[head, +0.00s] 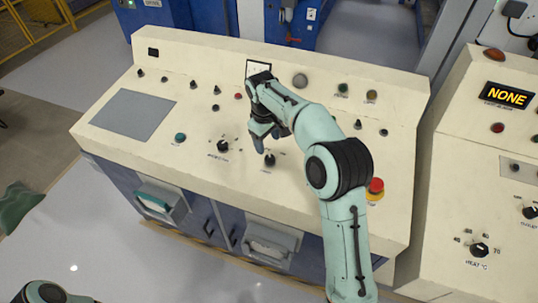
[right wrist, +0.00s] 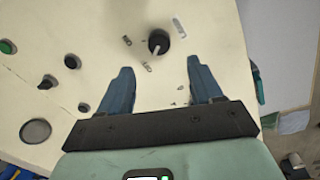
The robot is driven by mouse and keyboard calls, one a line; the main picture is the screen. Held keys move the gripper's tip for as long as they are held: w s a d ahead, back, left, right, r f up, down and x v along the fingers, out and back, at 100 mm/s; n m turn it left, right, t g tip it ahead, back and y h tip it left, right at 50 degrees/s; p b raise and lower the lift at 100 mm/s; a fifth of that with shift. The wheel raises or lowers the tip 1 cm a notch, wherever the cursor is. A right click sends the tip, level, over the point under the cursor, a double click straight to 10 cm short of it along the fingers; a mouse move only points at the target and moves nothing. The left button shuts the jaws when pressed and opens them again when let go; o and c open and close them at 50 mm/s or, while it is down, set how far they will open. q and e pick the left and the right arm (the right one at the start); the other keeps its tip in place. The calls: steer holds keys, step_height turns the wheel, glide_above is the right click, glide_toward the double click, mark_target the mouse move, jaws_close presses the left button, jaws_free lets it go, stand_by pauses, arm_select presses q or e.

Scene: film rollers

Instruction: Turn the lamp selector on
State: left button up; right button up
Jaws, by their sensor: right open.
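A black rotary selector knob (head: 269,160) stands on the sloping cream control panel (head: 330,215). It probably is the knob (right wrist: 158,42) with a white pointer line in the right wrist view, with small printed marks around it. A second black knob (head: 222,146) stands to its left. The labels are too small to read, so I cannot tell which is the lamp selector. My right gripper (head: 263,145) is just above and behind the first knob. In the right wrist view, its two blue fingers (right wrist: 160,78) are apart and empty, with the knob beyond their tips.
A red emergency button (head: 376,186) sits right of my right arm. Small knobs and buttons line the panel's back, and a grey screen (head: 133,114) is at left. A second console with a "NONE" display (head: 507,95) stands at right. Drawer handles (head: 160,202) jut out below.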

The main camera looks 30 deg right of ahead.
mark_target(269, 157)
steer(key=f, duration=0.8)
steer(key=shift+w+d+f+b, duration=0.2)
steer(key=shift+w+d+b, duration=0.05)
steer(key=shift+d+b, duration=0.15)
steer(key=c, duration=1.1)
